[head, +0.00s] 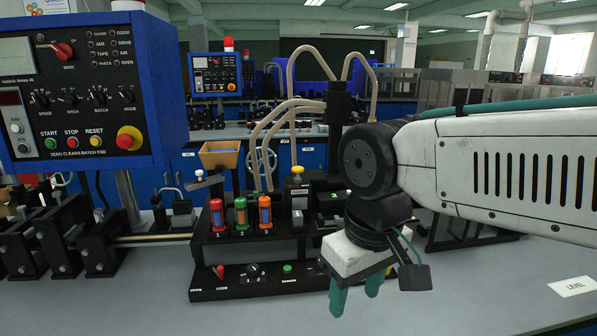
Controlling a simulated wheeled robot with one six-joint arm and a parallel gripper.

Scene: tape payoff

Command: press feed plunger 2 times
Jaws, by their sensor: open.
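A yellow-capped post (297,172) with a pale collar stands upright at the back right of the black fixture (222,281). It looks like the feed plunger, but its small label is too blurred to read surely. My gripper (356,296) hangs at the right of the fixture, pointing down, with its two teal fingers apart and nothing between them. It is lower in the picture than the yellow cap, to its right, and not touching it.
Red, green and orange-blue cylinders (240,213) stand in a row left of the post. Pale tubes (268,140) arch above the fixture. A blue control box (85,85) fills the upper left. Grey bench is clear in front, with a LEVEL card (573,287) at right.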

